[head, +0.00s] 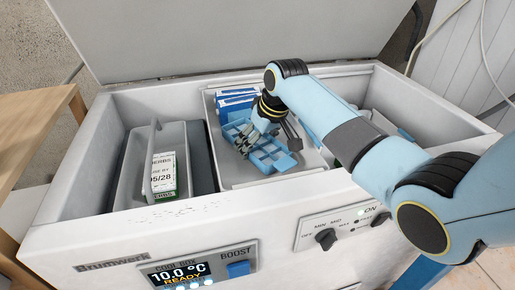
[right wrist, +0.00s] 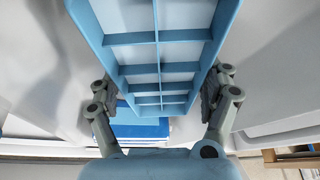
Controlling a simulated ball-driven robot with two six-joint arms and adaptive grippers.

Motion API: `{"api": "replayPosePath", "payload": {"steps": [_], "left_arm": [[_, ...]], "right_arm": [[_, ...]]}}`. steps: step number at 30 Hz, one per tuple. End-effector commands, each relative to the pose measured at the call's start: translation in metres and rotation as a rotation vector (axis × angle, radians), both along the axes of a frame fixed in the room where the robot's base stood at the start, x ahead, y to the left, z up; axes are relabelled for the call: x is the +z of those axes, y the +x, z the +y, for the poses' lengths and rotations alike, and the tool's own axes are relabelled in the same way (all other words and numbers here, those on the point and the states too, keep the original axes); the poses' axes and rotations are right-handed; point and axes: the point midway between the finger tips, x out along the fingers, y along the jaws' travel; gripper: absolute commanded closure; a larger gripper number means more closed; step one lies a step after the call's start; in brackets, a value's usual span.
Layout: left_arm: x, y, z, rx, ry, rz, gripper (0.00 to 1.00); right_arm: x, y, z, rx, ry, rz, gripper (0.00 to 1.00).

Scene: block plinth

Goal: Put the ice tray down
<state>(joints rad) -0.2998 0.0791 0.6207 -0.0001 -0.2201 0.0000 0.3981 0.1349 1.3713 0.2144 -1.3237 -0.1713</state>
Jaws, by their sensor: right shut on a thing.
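The light blue ice tray (head: 272,157), with open square cells, is inside the pale bin (head: 213,118) in the middle of the chest freezer. My right gripper (head: 252,139) reaches down from the upper right and is shut on it. In the right wrist view the ice tray (right wrist: 160,58) lies between the two fingers, one on each long side. The gripper and wrist cover part of the tray in the head view. I cannot tell whether the tray touches the bin floor. My left gripper is not in view.
Blue-and-white packages (head: 236,98) stand at the bin's back left. A grey basket (head: 136,174) with a labelled box (head: 164,174) is in the left compartment. The freezer lid (head: 230,35) stands open behind. My right arm hides much of the right compartment. The bin's front floor looks clear.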

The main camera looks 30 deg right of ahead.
Motion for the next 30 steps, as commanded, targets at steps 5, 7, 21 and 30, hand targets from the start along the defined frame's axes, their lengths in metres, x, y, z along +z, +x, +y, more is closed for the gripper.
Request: {"api": "replayPosePath", "payload": {"steps": [5, 7, 21, 30], "left_arm": [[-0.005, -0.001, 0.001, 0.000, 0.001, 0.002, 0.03], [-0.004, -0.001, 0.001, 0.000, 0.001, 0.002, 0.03], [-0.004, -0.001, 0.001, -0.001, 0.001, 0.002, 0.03], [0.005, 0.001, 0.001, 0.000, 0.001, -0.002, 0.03]], "right_arm": [[-0.012, 0.000, 0.000, 0.000, 0.000, -0.001, 0.60], [-0.012, 0.000, 0.000, 0.000, 0.000, -0.001, 0.60], [-0.014, 0.000, 0.000, -0.001, 0.000, 0.000, 0.00], [0.006, -0.005, -0.001, 0.000, 0.000, -0.003, 0.00]]}}
